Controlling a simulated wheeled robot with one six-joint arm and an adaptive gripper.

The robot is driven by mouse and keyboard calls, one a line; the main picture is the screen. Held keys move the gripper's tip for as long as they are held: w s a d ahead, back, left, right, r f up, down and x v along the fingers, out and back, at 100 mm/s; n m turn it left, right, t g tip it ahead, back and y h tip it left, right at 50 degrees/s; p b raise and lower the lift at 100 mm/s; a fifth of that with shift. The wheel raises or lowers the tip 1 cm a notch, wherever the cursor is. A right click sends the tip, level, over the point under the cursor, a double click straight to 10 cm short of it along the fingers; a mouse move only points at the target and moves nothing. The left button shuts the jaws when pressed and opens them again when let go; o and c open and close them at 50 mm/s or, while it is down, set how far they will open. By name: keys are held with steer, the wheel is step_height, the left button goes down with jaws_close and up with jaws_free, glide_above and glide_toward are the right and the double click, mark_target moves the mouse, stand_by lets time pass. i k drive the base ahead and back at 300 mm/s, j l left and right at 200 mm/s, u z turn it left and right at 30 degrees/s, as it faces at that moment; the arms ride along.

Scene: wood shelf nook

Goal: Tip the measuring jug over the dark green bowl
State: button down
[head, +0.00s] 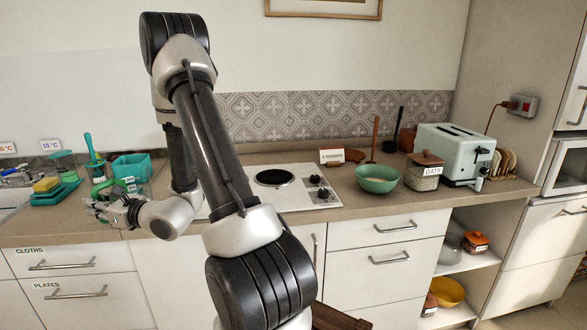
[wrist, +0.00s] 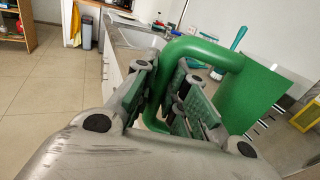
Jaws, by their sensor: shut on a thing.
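The green measuring jug (wrist: 250,98) fills the right of the wrist view, its thick green handle (wrist: 205,50) passing between my fingers. My gripper (wrist: 168,100) is shut on that handle. In the head view my gripper (head: 115,210) is at the far left, above the counter's front edge, with the green handle (head: 101,188) showing at it. Whether the jug touches the counter and what is inside it I cannot tell. A green bowl (head: 377,180) stands upright on the counter to the right of the hob, far from my gripper. Its inside looks pale.
The hob (head: 290,198) lies between my gripper and the bowl. A small sign (head: 331,157) stands behind the bowl; an oats jar (head: 424,172) and toaster (head: 455,155) stand to its right.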

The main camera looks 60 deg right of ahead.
mark_target(374, 179)
steer(key=k+l+z, duration=0.35)
steer(key=k+z, duration=0.15)
steer(key=k, duration=0.15)
steer(key=k+l, duration=0.45)
steer(key=k, duration=0.15)
steer(key=i+j, duration=0.1)
steer(key=i+z, duration=0.05)
steer(key=i, duration=0.05)
